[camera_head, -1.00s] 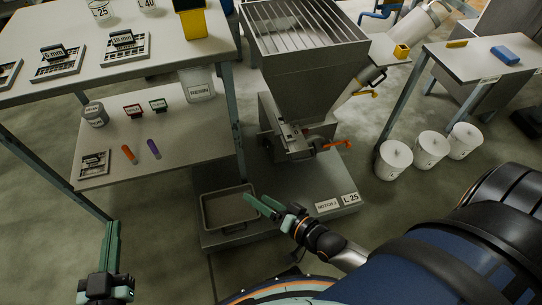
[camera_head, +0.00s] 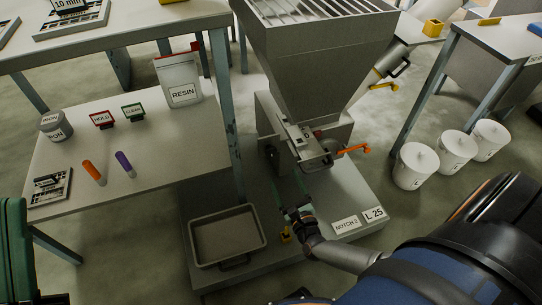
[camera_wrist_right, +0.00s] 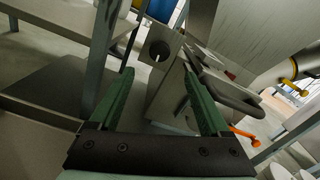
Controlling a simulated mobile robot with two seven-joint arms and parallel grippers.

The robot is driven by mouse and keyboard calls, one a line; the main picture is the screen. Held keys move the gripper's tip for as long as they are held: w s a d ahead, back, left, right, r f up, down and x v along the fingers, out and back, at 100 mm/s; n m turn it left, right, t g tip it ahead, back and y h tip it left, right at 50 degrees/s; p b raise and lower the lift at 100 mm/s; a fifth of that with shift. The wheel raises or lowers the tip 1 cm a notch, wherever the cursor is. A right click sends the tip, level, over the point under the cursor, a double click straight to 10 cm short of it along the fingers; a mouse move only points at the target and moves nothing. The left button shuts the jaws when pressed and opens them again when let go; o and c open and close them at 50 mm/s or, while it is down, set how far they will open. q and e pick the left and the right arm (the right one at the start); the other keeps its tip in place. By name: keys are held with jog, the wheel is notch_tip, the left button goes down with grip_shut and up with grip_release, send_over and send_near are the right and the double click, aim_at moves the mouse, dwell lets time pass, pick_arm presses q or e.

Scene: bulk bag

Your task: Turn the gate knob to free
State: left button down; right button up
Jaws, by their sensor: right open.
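The grey hopper (camera_head: 320,55) has a gate housing (camera_head: 300,135) below it, with an orange lever (camera_head: 353,149) at its right side. The lever also shows in the right wrist view (camera_wrist_right: 243,135). Which part is the gate knob, I cannot tell. My right gripper (camera_head: 288,181) is open and empty, just below and in front of the housing.
A grey tray (camera_head: 226,262) stands on the base plate, beside signs NOTCH 2 (camera_head: 346,225) and L 25 (camera_head: 374,214). The bench's lower shelf (camera_head: 140,165) holds a RESIN bag (camera_head: 180,82) and small items. Several white buckets (camera_head: 415,166) stand right.

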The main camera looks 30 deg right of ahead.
aim_at(272, 153)
jog(key=b+x, duration=0.2)
jog(key=x, duration=0.7)
jog(key=shift+w+b, duration=0.3)
jog(key=shift+b, duration=0.1)
jog(key=shift+w+d, duration=0.15)
jog(key=shift+w, duration=0.55)
jog(key=shift+c, duration=0.3)
grip_shut()
